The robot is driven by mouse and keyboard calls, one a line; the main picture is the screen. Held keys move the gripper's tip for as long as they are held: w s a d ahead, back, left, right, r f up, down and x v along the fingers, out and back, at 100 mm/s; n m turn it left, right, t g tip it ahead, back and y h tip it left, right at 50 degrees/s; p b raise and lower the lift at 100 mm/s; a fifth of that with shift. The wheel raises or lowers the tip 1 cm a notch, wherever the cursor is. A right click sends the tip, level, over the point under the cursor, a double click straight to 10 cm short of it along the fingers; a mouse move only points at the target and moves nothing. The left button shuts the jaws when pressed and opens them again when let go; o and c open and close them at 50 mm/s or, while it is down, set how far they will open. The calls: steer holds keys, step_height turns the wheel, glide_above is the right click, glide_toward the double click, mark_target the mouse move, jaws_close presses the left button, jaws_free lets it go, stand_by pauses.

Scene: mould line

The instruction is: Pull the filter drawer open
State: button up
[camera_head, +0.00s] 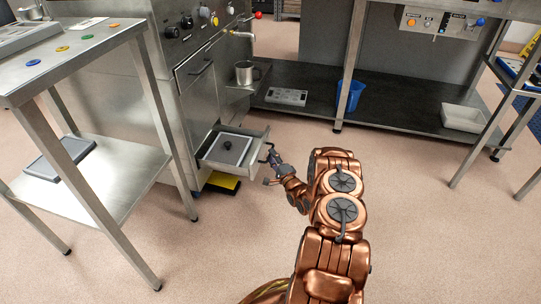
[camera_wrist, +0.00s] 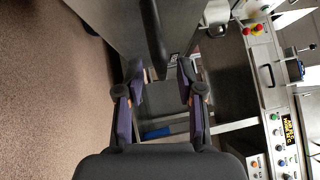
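The filter drawer (camera_head: 251,131) is low on the steel machine at left in the head view. It stands out from the machine front, and a grey square plate with a dark knob (camera_head: 228,144) shows inside. Its front carries a dark bar handle, seen in the wrist view (camera_wrist: 154,38). My gripper (camera_head: 272,162) is low beside the drawer front. In the wrist view my gripper (camera_wrist: 160,75) has its two fingers apart, with the handle's end showing in line with the gap. I cannot tell whether a finger touches the handle.
A steel side table (camera_head: 105,165) stands left of the drawer. A yellow item (camera_head: 222,182) lies on the floor under the drawer. A low dark shelf (camera_head: 385,107) at the back holds a blue bin (camera_head: 350,97) and a white tray (camera_head: 462,118).

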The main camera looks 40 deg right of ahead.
steer(key=v, duration=1)
steer(key=shift+r, duration=0.1)
steer(key=w+r+n+g+y+p, duration=0.2)
steer(key=w+r+n+g+p, duration=0.2)
steer(key=w+r+n+p, duration=0.45)
steer(key=s+a+r+n+g+h+p, duration=0.1)
steer(key=s+a+r+g+p, duration=0.2)
steer(key=r, duration=0.7)
steer(key=s+a+r+n+g+p, duration=0.1)
steer(key=a+r+n+g+p, duration=0.25)
steer(key=r, duration=0.75)
steer(key=s+a+r+g+h+p, duration=0.15)
steer(key=a+r+p, duration=0.3)
steer(key=r, duration=0.55)
steer(key=s+a+r+n+g+y+p, duration=0.2)
steer(key=s+a+r+n+g+p, duration=0.15)
steer(key=s+a+r+p, duration=0.85)
steer(key=s+a+r+n+g+p, duration=0.1)
steer(key=s+a+r, duration=0.4)
steer(key=s, duration=0.3)
steer(key=s+a+r+n+g+y+p, duration=0.1)
steer(key=s+a+r+n+g+p, duration=0.1)
steer(key=s+a+r, duration=0.3)
steer(key=s+a+r+n+g+y+p, duration=0.1)
steer(key=s+a+r, duration=0.4)
steer(key=s, duration=0.8)
step_height(320, 180, up, 4)
steer(key=shift+s+f+n+g+p, duration=0.15)
steer(key=shift+f+n+g+p, duration=0.1)
steer(key=shift+n+g+p, duration=0.45)
